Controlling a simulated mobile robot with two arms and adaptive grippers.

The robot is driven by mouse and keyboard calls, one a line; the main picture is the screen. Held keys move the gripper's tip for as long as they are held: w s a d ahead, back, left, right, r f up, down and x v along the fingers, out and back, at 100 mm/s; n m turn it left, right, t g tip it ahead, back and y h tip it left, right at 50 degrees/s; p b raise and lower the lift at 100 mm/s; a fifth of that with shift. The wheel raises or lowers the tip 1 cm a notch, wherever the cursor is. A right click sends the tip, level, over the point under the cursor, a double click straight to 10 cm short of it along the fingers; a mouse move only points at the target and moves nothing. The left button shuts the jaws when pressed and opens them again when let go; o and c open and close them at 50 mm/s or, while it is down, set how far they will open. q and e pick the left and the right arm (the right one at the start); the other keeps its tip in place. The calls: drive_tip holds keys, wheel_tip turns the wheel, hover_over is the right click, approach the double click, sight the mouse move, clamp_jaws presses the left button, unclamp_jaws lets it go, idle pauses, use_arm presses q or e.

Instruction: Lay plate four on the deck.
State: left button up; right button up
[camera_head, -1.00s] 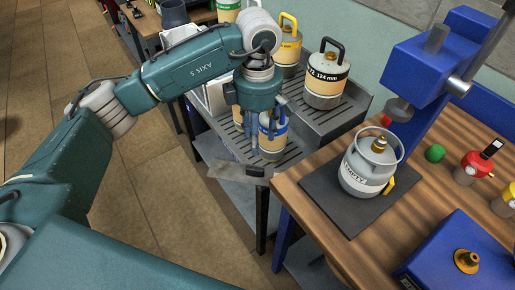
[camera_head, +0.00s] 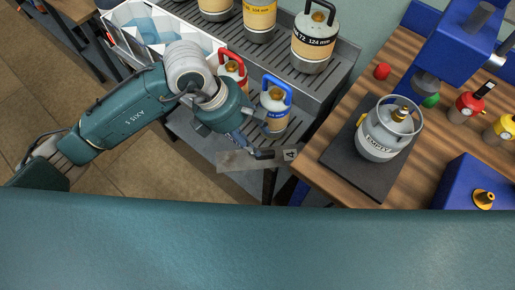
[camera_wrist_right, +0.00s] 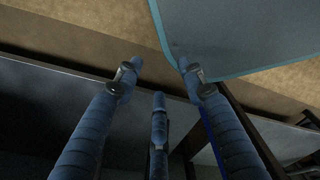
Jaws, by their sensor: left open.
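A flat grey plate (camera_head: 235,161) with a 4 on the label at its right end shows in the head view. It lies across the front of the slatted rack deck (camera_head: 305,111), near the corner of the wooden table; I cannot tell whether it rests on anything.
A blue-handled canister (camera_head: 275,116) stands right behind the left gripper, with a red-handled one (camera_head: 232,69) beside it. Larger canisters stand on the upper step (camera_head: 328,80). An EMPTY canister (camera_head: 378,143) stands on a dark mat (camera_head: 345,165) on the wooden table, near a blue press (camera_head: 450,45).

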sight(263, 151)
use_arm(q)
drive_tip(key=shift+s+d+f, duration=0.1)
drive_tip(key=shift+d+f, duration=0.35)
drive_tip(key=shift+f, duration=0.15)
drive_tip(key=shift+d+f, duration=0.4)
drive_tip(key=shift+f, duration=0.2)
drive_tip(key=shift+d+f, duration=0.1)
drive_tip(key=shift+f, duration=0.2)
drive_tip(key=shift+f+p, duration=0.25)
drive_tip(key=shift+p, duration=0.1)
drive_tip(key=f, duration=0.1)
drive_tip(key=f+p, duration=0.1)
drive_tip(key=f, duration=0.1)
drive_tip(key=w+f, duration=0.1)
drive_tip(key=shift+d+f+p, duration=0.15)
drive_tip(key=shift+d+p, duration=0.2)
drive_tip(key=shift+d+f, duration=0.1)
drive_tip(key=shift+f, duration=0.15)
drive_tip(key=shift+c, duration=1)
clamp_jaws()
use_arm(e)
drive_tip(key=r, duration=0.1)
drive_tip(key=s+d+r, duration=0.1)
drive_tip(key=shift+d+r, duration=0.1)
drive_tip(key=shift+r, duration=0.2)
